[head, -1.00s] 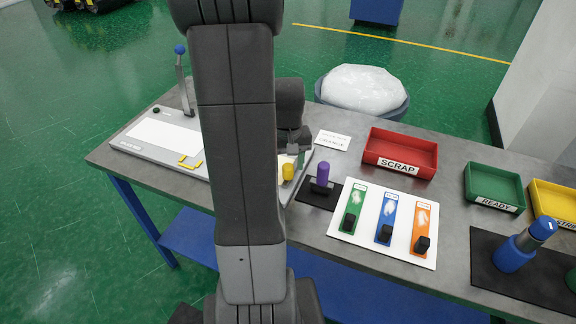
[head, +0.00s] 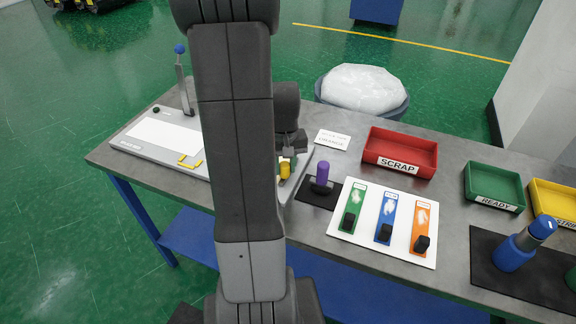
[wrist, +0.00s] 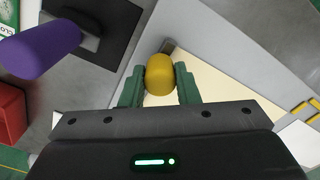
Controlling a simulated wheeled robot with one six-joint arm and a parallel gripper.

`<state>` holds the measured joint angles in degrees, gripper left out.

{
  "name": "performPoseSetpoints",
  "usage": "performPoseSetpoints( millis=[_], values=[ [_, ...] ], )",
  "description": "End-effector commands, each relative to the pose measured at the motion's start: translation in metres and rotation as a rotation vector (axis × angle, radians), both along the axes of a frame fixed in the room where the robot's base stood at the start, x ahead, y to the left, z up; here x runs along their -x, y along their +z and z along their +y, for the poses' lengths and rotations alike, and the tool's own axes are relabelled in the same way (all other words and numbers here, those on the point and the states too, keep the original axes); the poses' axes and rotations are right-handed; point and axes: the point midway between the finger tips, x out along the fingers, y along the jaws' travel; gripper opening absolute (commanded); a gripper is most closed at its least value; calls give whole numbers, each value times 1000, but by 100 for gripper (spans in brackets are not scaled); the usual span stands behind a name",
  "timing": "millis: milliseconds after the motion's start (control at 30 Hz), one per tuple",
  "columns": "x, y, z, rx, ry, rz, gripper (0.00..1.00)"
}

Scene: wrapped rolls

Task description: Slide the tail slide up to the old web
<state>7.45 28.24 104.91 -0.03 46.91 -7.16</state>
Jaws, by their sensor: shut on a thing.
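The yellow knob (head: 285,171), which looks like the handle of the tail slide, stands at the right end of the grey splice board (head: 130,146). My gripper (wrist: 159,88) is shut on the yellow knob, which also shows in the wrist view (wrist: 160,75) with a green finger on each side. A cream sheet (wrist: 215,75), apparently a web, lies on the board beneath and beside the knob. A white sheet (head: 160,134) lies on the board's left part. My arm hides the board's middle, so I cannot tell the gap between slide and old web.
A purple-handled tool (head: 322,174) stands on a black pad just right of the board. Beyond are a white panel with coloured strips (head: 342,232), a red SCRAP tray (head: 418,153) and a green READY tray (head: 494,188). A blue-knobbed lever (head: 181,70) rises at the board's back left.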

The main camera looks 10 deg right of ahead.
Motion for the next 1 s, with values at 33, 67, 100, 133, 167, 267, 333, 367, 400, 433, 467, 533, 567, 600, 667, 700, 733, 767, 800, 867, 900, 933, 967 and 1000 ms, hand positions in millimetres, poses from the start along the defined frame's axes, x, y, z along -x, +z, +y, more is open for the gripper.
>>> performPoseSetpoints(
  millis=[33,67,100,133,167,267,333,367,400,433,467,533,567,600,667,700,733,767,800,867,900,933,967,1000],
  values=[
    [-6,0,8,0,5,-2,0],
    [-9,0,12,0,6,-1,0],
    [-12,0,18,0,5,-1,0],
    [-15,0,22,0,6,-1,0],
    [-17,0,25,0,5,-2,0],
    [-23,1,34,0,4,-3,0],
    [-25,1,36,0,1,-3,0],
    [-25,1,37,0,1,-3,0],
    [-26,1,37,0,0,-3,0],
    [-26,1,37,-1,0,-3,0],
    [-26,1,37,-1,-1,-4,0],
    [-26,1,37,-1,-1,-4,0],
    [-26,1,37,-1,-1,-5,0],
    [-26,1,37,-1,-1,-5,0],
    [-26,1,37,-2,-1,-5,38],
    [-26,1,37,-1,0,-5,46],
    [-26,1,37,-1,0,-5,50],
    [-26,1,37,-1,0,-4,50],
    [-26,1,37,-1,0,-4,50],
    [-25,1,37,-1,0,-3,50],
    [-25,1,37,-1,0,-3,50],
    [-25,1,37,-1,0,-3,50],
    [-25,1,37,-1,0,-2,50],
    [-25,1,37,-1,0,-2,50]
  ],
)
